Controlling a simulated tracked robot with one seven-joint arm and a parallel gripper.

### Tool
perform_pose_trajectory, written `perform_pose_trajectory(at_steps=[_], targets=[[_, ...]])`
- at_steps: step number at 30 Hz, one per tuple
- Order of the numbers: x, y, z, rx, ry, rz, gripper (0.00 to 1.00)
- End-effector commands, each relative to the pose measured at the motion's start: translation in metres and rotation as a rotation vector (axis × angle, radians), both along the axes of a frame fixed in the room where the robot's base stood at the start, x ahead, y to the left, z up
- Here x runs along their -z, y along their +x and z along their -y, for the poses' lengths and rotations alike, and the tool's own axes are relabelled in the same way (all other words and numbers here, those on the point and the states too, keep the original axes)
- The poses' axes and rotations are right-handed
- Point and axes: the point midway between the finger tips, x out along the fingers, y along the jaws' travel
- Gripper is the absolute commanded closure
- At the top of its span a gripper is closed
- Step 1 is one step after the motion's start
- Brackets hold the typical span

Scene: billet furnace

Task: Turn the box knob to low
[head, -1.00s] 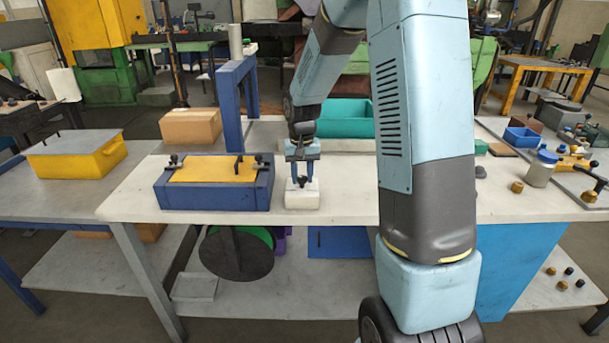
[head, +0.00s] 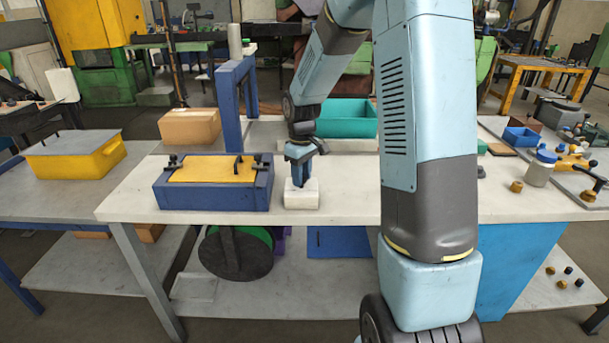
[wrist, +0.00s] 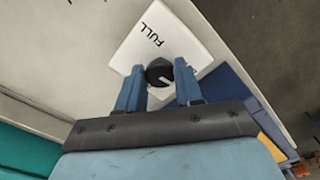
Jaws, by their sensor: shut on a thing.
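A small white box (head: 302,200) stands on the pale bench, right of the blue fixture. In the wrist view the box (wrist: 185,35) shows a round black knob (wrist: 160,70) with a light pointer line, and the word FULL printed on its top. The pointer line is toward the lower right of that picture, away from the FULL label. No low mark can be read. My gripper (head: 299,182) reaches down onto the box top from above. In the wrist view its blue fingers (wrist: 158,68) are on either side of the knob, shut on it.
A blue fixture with a yellow top (head: 213,186) and black clamps stands just left of the box. A blue upright frame (head: 231,110), a cardboard box (head: 190,127) and a teal bin (head: 347,118) stand behind. The bench front edge is close to the box.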

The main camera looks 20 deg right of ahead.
Motion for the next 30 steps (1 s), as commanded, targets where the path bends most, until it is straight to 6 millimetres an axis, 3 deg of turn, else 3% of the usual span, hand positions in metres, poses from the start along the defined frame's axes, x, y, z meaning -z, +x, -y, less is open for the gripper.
perform_pose_trajectory(at_steps=[20, 21, 27, 30], targets=[[0.0012, -0.002, -0.0029, -0.061, 0.003, -0.005, 0.95], [0.0011, -0.0018, -0.003, -0.061, 0.003, -0.005, 0.61], [0.0005, -0.001, -0.0023, -0.06, 0.002, -0.003, 0.41], [0.0003, -0.0006, -0.0019, -0.059, 0.001, -0.002, 0.39]])
